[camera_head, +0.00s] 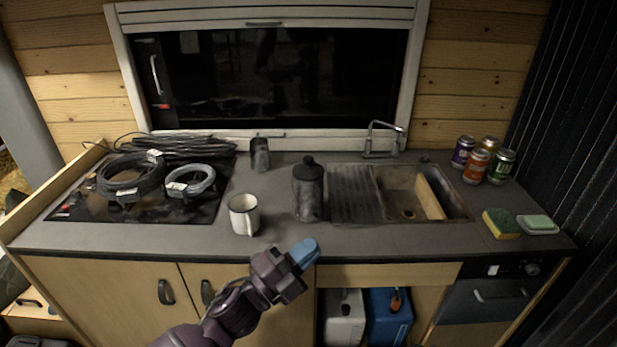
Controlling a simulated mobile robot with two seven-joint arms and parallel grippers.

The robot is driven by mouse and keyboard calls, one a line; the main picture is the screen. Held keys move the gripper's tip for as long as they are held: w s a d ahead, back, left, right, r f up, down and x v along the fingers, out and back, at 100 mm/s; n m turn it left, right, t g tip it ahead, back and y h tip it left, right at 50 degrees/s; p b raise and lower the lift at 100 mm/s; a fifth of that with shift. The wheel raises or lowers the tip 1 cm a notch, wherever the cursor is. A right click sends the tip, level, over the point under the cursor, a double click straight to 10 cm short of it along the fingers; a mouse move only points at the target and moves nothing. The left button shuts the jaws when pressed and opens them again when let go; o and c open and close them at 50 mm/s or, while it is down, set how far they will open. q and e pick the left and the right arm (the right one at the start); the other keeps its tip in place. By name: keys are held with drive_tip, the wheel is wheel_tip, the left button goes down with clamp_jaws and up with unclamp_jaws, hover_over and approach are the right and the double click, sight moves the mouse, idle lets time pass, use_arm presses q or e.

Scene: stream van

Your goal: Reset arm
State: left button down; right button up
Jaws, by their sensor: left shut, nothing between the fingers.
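My left gripper (304,252) has blue fingertips and a purple-grey body. Its arm comes in from the bottom of the picture. The fingers are shut with nothing between them and overlap the front edge of the grey counter (280,240) in the view. A white mug (244,214) with a dark rim stands on the counter, up and left of the fingertips. A dark bottle (308,190) stands directly above the fingertips in the picture. Both are apart from the gripper. My right gripper is not in view.
Coiled cables (130,174) lie on the black hob (75,205). A small dark cup (260,154) stands near the window. The sink (455,207), several cans (476,166), a sponge (501,223) and a soap dish (538,229) are at right. Jugs (389,317) sit below.

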use_arm(q)
drive_tip(key=s+a+f+n+t+y, duration=0.2)
drive_tip(key=a+f+n+t+y, duration=0.2)
drive_tip(key=a+f+n+y, duration=0.55)
drive_tip(key=s+a+f+n+g+y, duration=0.5)
drive_tip(key=s+a+f+n+y, duration=0.3)
drive_tip(key=s+a+f+n, duration=0.6)
drive_tip(key=s+a+n, duration=0.1)
drive_tip(key=s+a, duration=0.1)
drive_tip(key=a, duration=0.2)
drive_tip(key=shift+s+y, duration=0.3)
drive_tip(key=shift+y, duration=0.05)
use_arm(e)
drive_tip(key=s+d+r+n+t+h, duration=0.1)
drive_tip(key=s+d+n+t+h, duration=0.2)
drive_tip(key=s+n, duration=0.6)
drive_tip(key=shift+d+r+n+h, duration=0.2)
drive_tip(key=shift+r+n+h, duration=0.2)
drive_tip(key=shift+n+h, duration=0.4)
use_arm(q)
drive_tip(key=shift+n, duration=0.25)
